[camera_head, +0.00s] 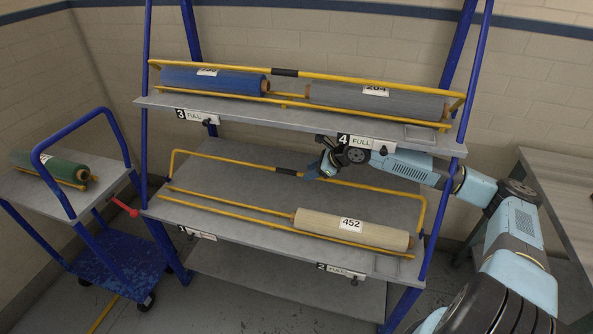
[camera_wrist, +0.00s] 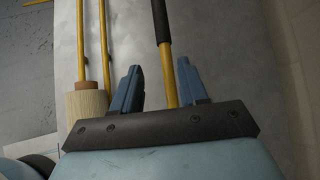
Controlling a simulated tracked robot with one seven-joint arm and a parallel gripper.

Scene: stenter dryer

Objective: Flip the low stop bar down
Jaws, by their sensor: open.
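The low stop bar (camera_head: 230,163) is a yellow bar with bent ends and a black grip sleeve (camera_head: 289,172) at its middle. It runs along the lower shelf (camera_head: 220,187), above and behind the cream roll, and looks raised. My gripper (camera_head: 312,172) is at the bar just right of the sleeve. Gaps show on both sides. Whether the bar lies at fingertip depth I cannot tell.
The cream roll (camera_head: 320,227), labelled 452, lies on yellow rails; its end (camera_wrist: 88,105) is left of my fingers. The upper shelf (camera_head: 250,106) with blue and grey rolls hangs above my wrist. A blue trolley (camera_head: 110,255) stands left, a table (camera_head: 565,190) right.

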